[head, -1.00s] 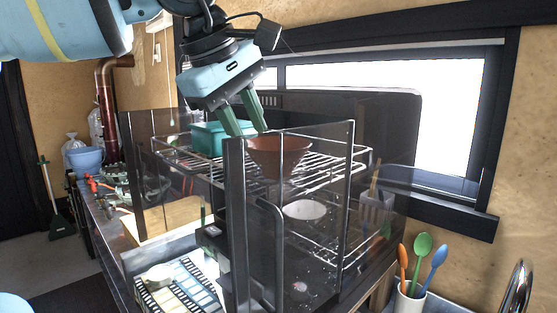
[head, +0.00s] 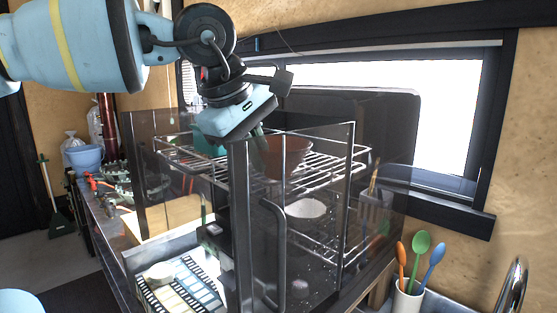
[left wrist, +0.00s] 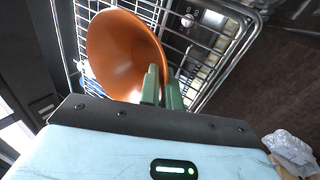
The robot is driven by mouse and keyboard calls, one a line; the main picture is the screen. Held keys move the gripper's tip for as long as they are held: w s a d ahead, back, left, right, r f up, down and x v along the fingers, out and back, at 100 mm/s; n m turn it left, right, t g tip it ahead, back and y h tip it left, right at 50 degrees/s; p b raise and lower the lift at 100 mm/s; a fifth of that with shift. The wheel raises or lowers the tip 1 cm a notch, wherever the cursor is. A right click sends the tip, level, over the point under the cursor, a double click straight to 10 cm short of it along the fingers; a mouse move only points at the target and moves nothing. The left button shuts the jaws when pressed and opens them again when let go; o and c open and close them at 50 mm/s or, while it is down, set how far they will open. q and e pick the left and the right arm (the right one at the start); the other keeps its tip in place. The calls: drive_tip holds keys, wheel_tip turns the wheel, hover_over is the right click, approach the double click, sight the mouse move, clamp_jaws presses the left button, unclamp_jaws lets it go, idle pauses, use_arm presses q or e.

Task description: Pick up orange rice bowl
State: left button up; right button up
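The orange rice bowl (head: 284,158) stands on the upper wire shelf of a rack with dark see-through panels. Its smooth orange inside shows in the left wrist view (left wrist: 118,50). My left gripper (head: 258,133) reaches down to the bowl's left rim. In the left wrist view its two green fingers (left wrist: 161,84) are close together at the rim, one on the inside and one on the outside. They look shut on the rim, and the bowl still appears at shelf height. My right gripper is not in view.
A teal container (head: 208,143) stands left of the bowl on the rack. A white bowl (head: 305,209) sits on the lower level. Dark panels and a post (head: 241,215) stand in front. A cup of coloured spoons (head: 407,298) is at lower right.

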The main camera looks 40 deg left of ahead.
use_arm(q)
drive_tip(key=shift+a, duration=0.1)
clamp_jaws()
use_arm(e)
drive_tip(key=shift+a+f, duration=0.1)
use_arm(q)
drive_tip(key=shift+a+r, duration=0.35)
drive_tip(key=shift+r, duration=0.05)
wheel_tip(320, 180, up, 11)
drive_tip(key=s+a+b, duration=0.1)
drive_tip(key=s+a, duration=0.1)
drive_tip(key=a, duration=1.7)
drive_tip(key=shift+f, duration=0.15)
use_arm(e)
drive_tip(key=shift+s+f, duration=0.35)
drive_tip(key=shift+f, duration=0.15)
use_arm(q)
drive_tip(key=shift+s, duration=0.15)
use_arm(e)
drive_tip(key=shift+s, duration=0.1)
